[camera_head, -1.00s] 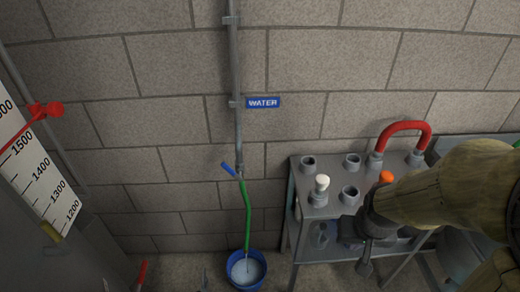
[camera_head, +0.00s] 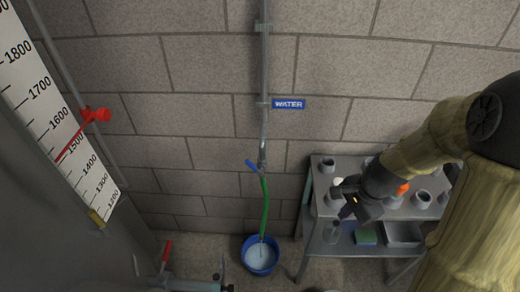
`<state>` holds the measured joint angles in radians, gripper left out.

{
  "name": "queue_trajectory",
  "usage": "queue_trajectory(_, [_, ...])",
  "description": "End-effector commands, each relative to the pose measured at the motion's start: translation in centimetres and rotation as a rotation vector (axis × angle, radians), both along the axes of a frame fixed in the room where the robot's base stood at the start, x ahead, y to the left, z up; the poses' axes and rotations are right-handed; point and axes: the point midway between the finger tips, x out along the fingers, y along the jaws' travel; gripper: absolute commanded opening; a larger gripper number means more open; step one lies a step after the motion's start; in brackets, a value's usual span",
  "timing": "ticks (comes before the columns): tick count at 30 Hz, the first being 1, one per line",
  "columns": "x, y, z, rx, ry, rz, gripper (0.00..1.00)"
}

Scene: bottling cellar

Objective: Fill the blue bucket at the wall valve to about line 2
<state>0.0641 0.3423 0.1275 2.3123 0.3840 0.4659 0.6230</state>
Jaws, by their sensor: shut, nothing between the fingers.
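The blue bucket (camera_head: 247,262) stands on the floor against the wall, with pale liquid (camera_head: 261,256) in it. Its level lines cannot be read from here. A green hose (camera_head: 265,205) hangs from the grey wall pipe (camera_head: 265,80) and its lower end is inside the bucket. The wall valve's blue lever (camera_head: 253,166) is tilted, up to the left, at the hose's top. A blue WATER sign (camera_head: 289,104) is beside the pipe. My gripper (camera_head: 347,200) is shut and empty, in front of the grey stand, to the right of the valve and apart from it.
A grey metal stand (camera_head: 318,228) with several sockets, an orange cap (camera_head: 403,188) and a lower shelf is at the right. A tank with a white scale (camera_head: 62,120) and red pointer (camera_head: 97,115) is at the left. A red-handled valve (camera_head: 166,251) is low at left. Wall space around the pipe is clear.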

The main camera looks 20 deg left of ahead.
Motion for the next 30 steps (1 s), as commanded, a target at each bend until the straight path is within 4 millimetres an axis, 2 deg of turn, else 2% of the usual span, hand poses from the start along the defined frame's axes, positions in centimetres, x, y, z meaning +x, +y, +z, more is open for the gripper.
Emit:
queue_trajectory(1, [1.0, 1.1, 1.5, 0.048, 0.062, -0.129, 0.00])
queue_trajectory(8, [5.3, 6.6, 2.8, 0.254, 0.386, -0.748, 0.00])
queue_trajectory(15, [9.9, 12.2, 4.6, 0.426, 0.844, -1.369, 0.00])
queue_trajectory(18, [11.6, 13.9, 5.2, 0.470, 1.033, -1.572, 0.00])
queue_trajectory(23, [13.2, 15.1, 5.4, 0.499, 1.211, -1.741, 0.00])
queue_trajectory(30, [13.4, 15.3, 5.1, 0.501, 1.233, -1.762, 0.00])
